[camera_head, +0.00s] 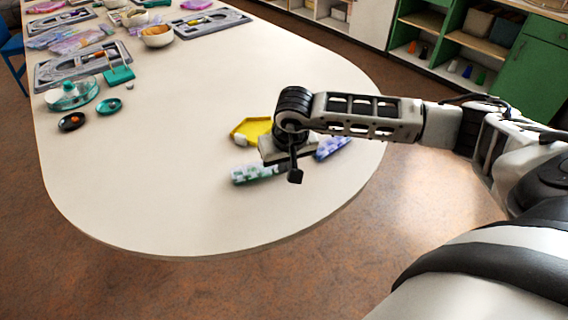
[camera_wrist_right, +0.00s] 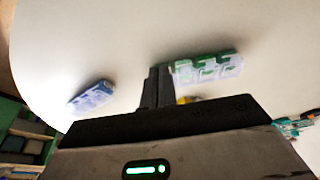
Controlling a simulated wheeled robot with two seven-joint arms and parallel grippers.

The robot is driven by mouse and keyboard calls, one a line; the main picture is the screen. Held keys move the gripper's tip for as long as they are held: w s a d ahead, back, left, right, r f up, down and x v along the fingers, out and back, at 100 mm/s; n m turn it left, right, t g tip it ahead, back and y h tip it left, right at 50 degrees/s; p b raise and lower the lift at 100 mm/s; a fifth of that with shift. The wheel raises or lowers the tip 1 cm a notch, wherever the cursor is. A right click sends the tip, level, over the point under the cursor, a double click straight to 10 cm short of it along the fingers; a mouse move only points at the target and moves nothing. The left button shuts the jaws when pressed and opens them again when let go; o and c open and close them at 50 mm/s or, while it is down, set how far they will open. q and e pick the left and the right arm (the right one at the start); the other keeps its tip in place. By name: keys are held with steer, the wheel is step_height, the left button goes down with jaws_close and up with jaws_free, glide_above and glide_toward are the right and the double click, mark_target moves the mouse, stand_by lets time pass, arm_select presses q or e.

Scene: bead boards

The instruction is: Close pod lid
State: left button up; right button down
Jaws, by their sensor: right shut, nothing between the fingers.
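A pod box with green and whitish compartments (camera_head: 255,173) lies on the table near its rounded end. It also shows in the right wrist view (camera_wrist_right: 207,68), to the right of the fingers, with several small compartments; I cannot tell which lids are open. A blue-purple pod box (camera_head: 332,147) lies right of my arm and shows left of the fingers in the wrist view (camera_wrist_right: 92,95). My right gripper (camera_head: 295,177) is above the table between the two boxes. Its fingers (camera_wrist_right: 157,87) are shut and empty. My left gripper is out of view.
A yellow tray (camera_head: 250,129) lies behind my right gripper, partly hidden. Teal dishes (camera_head: 109,106), a teal-rimmed clear container (camera_head: 72,95), grey boards (camera_head: 82,67) and bowls (camera_head: 157,36) stand at the far left. The middle of the white table (camera_head: 180,170) is clear.

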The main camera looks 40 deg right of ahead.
steer(key=shift+r+p, duration=0.4)
steer(key=shift+r, duration=0.45)
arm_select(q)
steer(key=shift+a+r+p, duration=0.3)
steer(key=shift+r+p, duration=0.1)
arm_select(e)
steer(key=s+a+r, duration=0.1)
steer(key=s+r, duration=0.6)
steer(key=r, duration=0.3)
steer(key=shift+a+r, duration=0.2)
steer(key=shift+a, duration=0.2)
steer(key=shift+a, duration=0.1)
